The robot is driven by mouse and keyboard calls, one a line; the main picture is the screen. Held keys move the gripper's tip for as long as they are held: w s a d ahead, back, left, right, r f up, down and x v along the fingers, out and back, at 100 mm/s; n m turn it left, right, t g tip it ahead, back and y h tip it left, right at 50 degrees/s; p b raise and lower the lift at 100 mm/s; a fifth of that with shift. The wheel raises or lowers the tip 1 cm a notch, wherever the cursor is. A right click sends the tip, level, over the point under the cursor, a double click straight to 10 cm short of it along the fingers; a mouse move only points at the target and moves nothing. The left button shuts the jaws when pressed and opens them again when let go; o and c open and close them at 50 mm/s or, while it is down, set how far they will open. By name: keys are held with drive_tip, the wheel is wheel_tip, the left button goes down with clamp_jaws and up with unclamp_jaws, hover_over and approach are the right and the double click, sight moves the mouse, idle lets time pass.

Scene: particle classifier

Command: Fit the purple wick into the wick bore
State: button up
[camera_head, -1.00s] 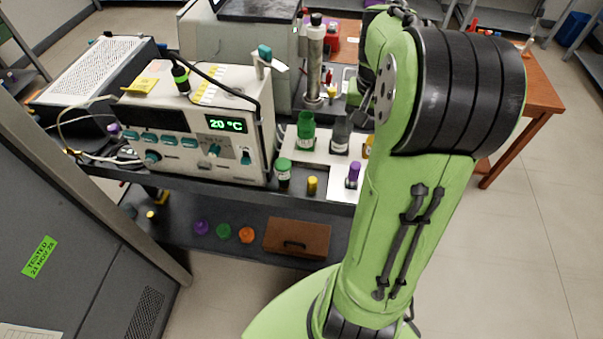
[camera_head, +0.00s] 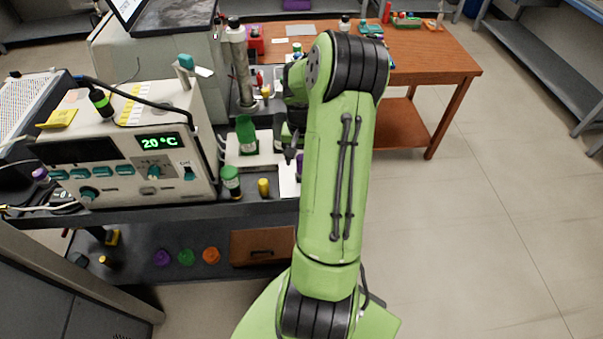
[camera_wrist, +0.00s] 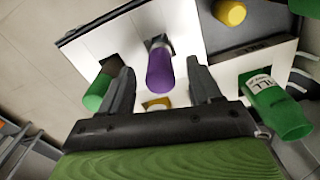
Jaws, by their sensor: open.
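The purple wick (camera_wrist: 160,72) is a purple cylinder on a white card in the wrist view. A sliver of it shows in the head view (camera_head: 299,166), mostly hidden by my arm. My gripper (camera_wrist: 161,66) is open, with one dark finger on each side of the wick and visible gaps to both. It is not shut on it. In the head view my gripper (camera_head: 294,150) is above the white card, partly hidden by my arm. The instrument (camera_head: 140,150) showing 20 °C stands left of it on the cart. I cannot pick out the wick bore.
A green cylinder (camera_wrist: 98,92) stands left of the wick and a labelled green bottle (camera_wrist: 280,112) right of my gripper. A yellow cylinder (camera_head: 263,187) and green-capped vial (camera_head: 231,182) stand near the cart's front edge. A wooden table (camera_head: 430,62) is behind; floor at right is clear.

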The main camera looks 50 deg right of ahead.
wheel_tip(320, 180, down, 2)
drive_tip(key=shift+d+f, duration=0.1)
drive_tip(key=shift+f, duration=0.1)
clamp_jaws()
wheel_tip(320, 180, up, 10)
drive_tip(key=shift+r+p, duration=0.1)
drive_tip(key=shift+p, duration=0.7)
